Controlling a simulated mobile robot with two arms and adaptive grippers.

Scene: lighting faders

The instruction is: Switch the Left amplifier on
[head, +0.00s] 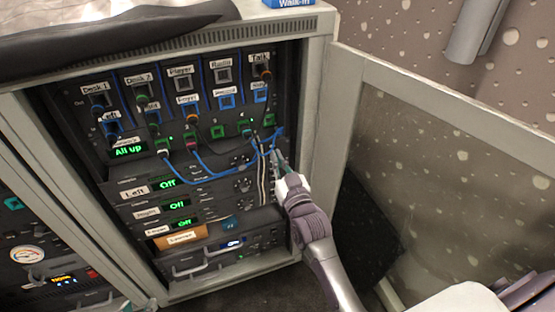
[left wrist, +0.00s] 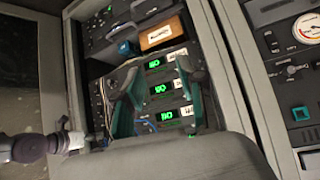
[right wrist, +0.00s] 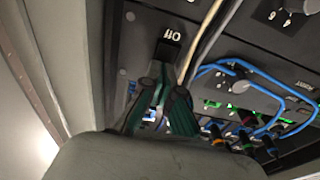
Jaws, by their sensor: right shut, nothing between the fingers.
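The Left amplifier (head: 134,192) is the top of several amplifier units in the open rack, and its green display (head: 167,183) reads Off. In the left wrist view the amplifier displays appear upside down, the lowest being the Left one (left wrist: 166,116). My left gripper (left wrist: 158,80) is open and empty in front of the displays; it does not show in the head view. My right gripper (head: 279,160) is shut and empty at the rack's right side. In the right wrist view its fingertips (right wrist: 163,95) are close to a small black part marked Off (right wrist: 168,45); contact cannot be told.
Blue cables (head: 205,178) loop across the patch panel above the amplifiers. Pale cables (head: 263,185) hang beside my right gripper. The glass rack door (head: 450,165) stands open at the right. Another rack with a gauge (head: 27,254) is at the left.

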